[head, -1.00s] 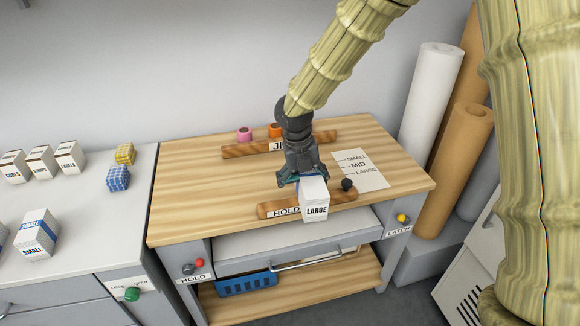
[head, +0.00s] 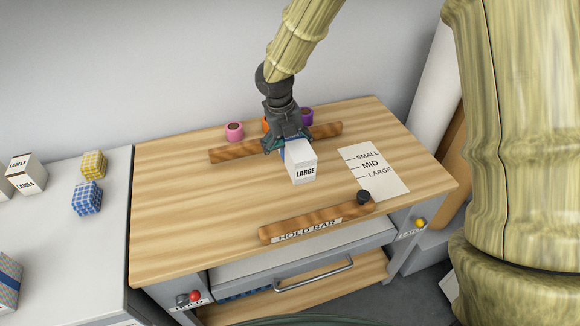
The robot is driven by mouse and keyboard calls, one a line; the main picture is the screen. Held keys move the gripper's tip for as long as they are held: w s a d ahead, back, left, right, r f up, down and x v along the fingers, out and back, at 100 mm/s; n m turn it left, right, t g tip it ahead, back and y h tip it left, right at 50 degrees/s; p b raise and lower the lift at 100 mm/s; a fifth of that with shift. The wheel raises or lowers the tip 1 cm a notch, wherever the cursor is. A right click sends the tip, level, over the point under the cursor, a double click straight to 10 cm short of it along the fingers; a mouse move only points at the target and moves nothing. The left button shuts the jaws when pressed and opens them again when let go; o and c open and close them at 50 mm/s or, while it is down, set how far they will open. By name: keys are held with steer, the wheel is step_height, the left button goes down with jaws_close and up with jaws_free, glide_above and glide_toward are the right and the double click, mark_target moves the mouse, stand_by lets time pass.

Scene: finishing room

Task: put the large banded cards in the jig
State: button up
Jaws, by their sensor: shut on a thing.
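My gripper (head: 285,143) is shut on a white card pack (head: 303,173) marked LARGE with a blue band. The pack is over the wooden table, close to the rear wooden bar (head: 232,154); I cannot tell whether it touches the tabletop. My gripper hides the middle of that bar and its label. The front bar, labelled HOLD BAR (head: 310,226), lies along the table's front edge, with a black knob (head: 363,197) at its right end. A white size sheet (head: 375,174) reads SMALL, MID, LARGE.
Pink (head: 234,131), orange and purple (head: 306,116) rolls stand behind the rear bar. The left counter (head: 75,250) holds a yellow block (head: 93,164), a blue block (head: 87,198) and white boxes. The table's left half (head: 180,210) is clear. Red (head: 195,295) and yellow (head: 420,223) knobs sit at the front.

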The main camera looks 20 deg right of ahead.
mark_target(283, 137)
steer(key=f, duration=0.3)
steer(key=shift+w+f, duration=0.3)
steer(key=shift+f, duration=0.1)
steer(key=shift+s+f, duration=0.25)
steer(key=shift+f, duration=0.35)
steer(key=shift+w+f+p, duration=0.1)
steer(key=shift+f+p, duration=0.2)
steer(key=shift+f, duration=1)
steer(key=o, duration=2.2)
steer(key=shift+f, duration=0.15)
steer(key=r, duration=0.4)
steer(key=a+r, duration=0.1)
steer(key=r, duration=0.3)
steer(key=a+r, duration=0.1)
steer(key=r, duration=0.3)
steer(key=shift+b, duration=0.35)
